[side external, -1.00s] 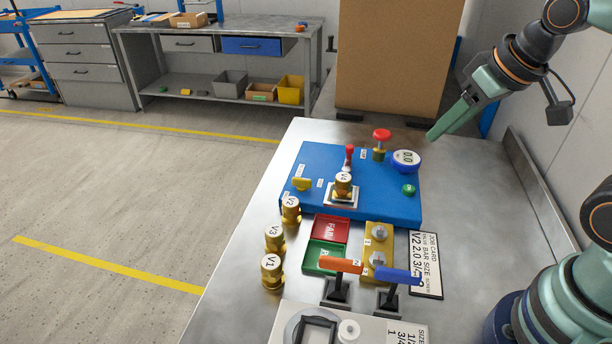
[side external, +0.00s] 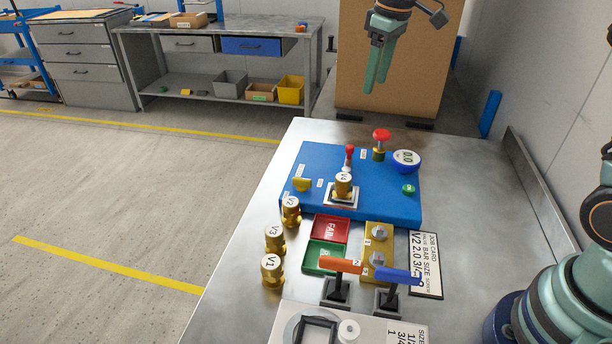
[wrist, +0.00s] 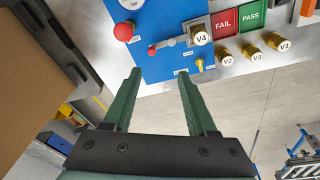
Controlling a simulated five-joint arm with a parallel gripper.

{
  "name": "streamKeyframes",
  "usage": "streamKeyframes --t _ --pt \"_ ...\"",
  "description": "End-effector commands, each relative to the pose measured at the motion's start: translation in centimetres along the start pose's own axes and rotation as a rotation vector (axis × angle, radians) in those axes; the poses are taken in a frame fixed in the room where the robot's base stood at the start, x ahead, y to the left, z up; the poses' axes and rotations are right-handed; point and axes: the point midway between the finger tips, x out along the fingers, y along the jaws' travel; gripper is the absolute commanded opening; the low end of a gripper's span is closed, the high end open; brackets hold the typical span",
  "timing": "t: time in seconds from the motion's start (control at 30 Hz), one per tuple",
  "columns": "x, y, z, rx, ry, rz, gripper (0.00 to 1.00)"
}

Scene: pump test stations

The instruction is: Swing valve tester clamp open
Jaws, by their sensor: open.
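The valve tester is a blue panel (side external: 320,205), also in the wrist view (wrist: 165,14). Brass valve V4 (side external: 343,186) stands upright on its pale square seat, and shows in the wrist view (wrist: 201,38). The clamp appears to be the grey lever with a red knob (side external: 349,152) beside V4; in the wrist view the red knob (wrist: 152,50) is left of V4, its grey bar reaching toward the valve. My gripper (side external: 376,86) is open and empty, high behind the panel, apart from the clamp. In the wrist view its fingertips (wrist: 159,73) point toward the panel's edge near the knob.
The panel also has a red mushroom knob (side external: 381,135), a gauge (side external: 406,160) and a yellow knob (side external: 302,184). Valves V1 (side external: 271,270), V2 (side external: 291,210) and V3 (side external: 274,238) stand left of the FAIL (side external: 331,229) and PASS trays. Orange (side external: 341,265) and blue (side external: 398,276) handles stand in front.

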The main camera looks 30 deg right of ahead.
Motion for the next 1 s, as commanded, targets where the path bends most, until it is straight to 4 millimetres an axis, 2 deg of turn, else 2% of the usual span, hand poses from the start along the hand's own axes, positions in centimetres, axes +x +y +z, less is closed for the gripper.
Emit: streamKeyframes --t 0.03,0.2,0.4,0.73,1.0 --pt "1.2 0.5 -0.9 -0.018 -0.022 -0.009 0.58" --pt "4.5 1.8 -3.2 -0.090 -0.081 -0.037 0.58" --pt "7.7 2.6 -4.5 -0.148 -0.127 -0.063 0.58" --pt "10.0 2.8 -4.5 -0.167 -0.141 -0.073 0.58" --pt "15.0 2.4 -3.7 -0.166 -0.143 -0.074 0.58"
